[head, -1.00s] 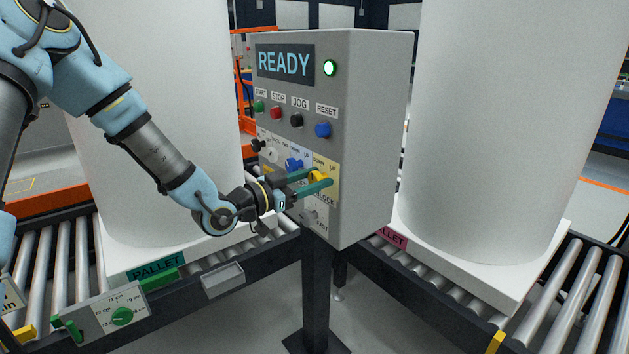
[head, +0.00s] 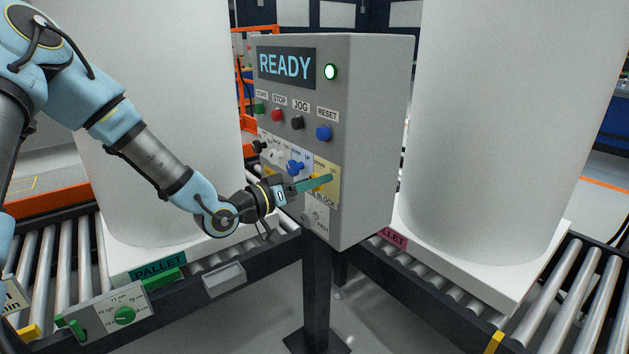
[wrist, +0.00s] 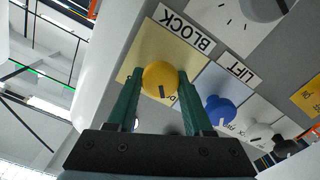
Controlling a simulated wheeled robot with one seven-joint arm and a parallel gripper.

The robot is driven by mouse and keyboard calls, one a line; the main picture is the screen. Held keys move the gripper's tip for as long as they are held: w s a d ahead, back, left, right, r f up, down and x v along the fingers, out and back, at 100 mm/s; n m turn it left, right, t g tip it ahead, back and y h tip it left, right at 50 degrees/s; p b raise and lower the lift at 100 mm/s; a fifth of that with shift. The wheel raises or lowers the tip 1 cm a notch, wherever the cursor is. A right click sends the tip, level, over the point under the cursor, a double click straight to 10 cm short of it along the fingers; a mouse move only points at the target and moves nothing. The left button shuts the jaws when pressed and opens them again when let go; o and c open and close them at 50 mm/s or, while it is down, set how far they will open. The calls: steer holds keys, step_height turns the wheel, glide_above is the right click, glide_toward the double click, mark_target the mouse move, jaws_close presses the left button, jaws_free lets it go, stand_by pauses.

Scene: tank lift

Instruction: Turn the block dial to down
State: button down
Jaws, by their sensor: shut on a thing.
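The block dial is a yellow round knob on a yellow plate labelled BLOCK, at the lower right of the grey control box's front. In the wrist view the yellow dial (wrist: 160,79) sits between my two green fingertips, with a dark pointer mark on its face. My gripper (head: 322,182) is shut on the dial; in the wrist view my gripper (wrist: 160,88) has a finger on each side of it. In the head view the fingers cover most of the dial, and its exact pointing is hard to tell.
The control box (head: 375,130) shows READY on its screen and a lit green lamp (head: 330,72). A blue lift dial (head: 295,166) is close left of my fingers, a grey dial (head: 311,218) below. White tanks on pallets stand on roller conveyors either side.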

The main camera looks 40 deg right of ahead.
steer(key=shift+f, duration=0.1)
stand_by(0.3)
steer(key=shift+c, duration=1.5)
jaws_free()
steer(key=a+b, duration=0.2)
steer(key=a, duration=0.8)
steer(key=shift+w+a, duration=0.3)
steer(key=shift+a, duration=0.1)
